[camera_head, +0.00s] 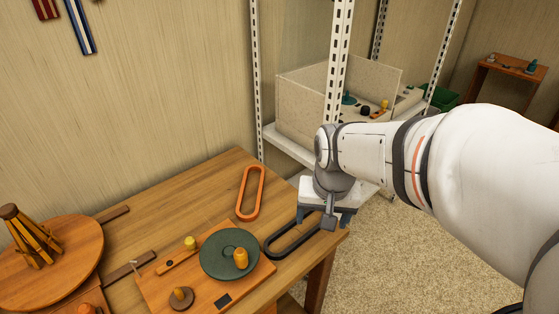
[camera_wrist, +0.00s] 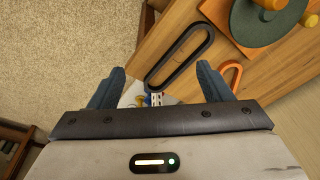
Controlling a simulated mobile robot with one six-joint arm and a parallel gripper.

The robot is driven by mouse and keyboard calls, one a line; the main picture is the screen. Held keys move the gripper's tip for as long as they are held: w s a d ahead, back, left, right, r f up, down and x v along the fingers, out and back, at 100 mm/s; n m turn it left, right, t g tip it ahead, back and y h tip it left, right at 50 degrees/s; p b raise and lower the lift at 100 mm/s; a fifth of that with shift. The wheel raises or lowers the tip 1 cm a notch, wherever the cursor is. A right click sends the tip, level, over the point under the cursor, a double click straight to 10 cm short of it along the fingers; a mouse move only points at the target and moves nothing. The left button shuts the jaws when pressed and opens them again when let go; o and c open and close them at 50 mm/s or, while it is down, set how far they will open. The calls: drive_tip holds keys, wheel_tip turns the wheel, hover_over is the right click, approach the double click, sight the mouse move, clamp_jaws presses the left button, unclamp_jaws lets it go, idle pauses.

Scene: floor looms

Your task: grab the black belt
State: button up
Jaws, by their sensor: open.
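The black belt (camera_head: 268,247) is an oblong closed loop lying flat on the wooden table at its right corner. In the wrist view the belt (camera_wrist: 194,60) lies ahead of my gripper, with its near end between the fingers in the picture. My gripper (camera_head: 323,220) is open and points down over the belt's right end, partly hiding it. In the wrist view my gripper (camera_wrist: 160,80) shows its two blue-grey fingers spread wide, with nothing held. I cannot tell the exact height of the fingertips above the belt.
An orange loop (camera_head: 262,195) lies behind the belt. A wooden board (camera_head: 210,297) with a green disc (camera_head: 217,256) and knobs sits to its left. A round wooden stand (camera_head: 75,263) is farther left. A white metal shelf (camera_head: 285,146) with a box stands behind my gripper.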

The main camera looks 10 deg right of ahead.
drive_tip(key=o, duration=0.4)
drive_tip(key=w+f+m, duration=0.1)
drive_tip(key=w, duration=0.1)
drive_tip(key=w+f+m, duration=0.1)
drive_tip(key=w+f, duration=0.1)
drive_tip(key=w+f+m, duration=0.1)
drive_tip(key=w, duration=0.2)
drive_tip(key=shift+w+a+f+m+g, duration=0.1)
drive_tip(key=shift+a+f+m+g, duration=0.2)
drive_tip(key=shift+g, duration=0.1)
drive_tip(key=shift+o, duration=0.2)
drive_tip(key=m+g, duration=0.1)
drive_tip(key=m, duration=0.4)
hover_over(300, 232)
wheel_tip(300, 232, down, 9)
drive_tip(key=shift+f+p, duration=0.3)
drive_tip(key=shift+f, duration=3.7)
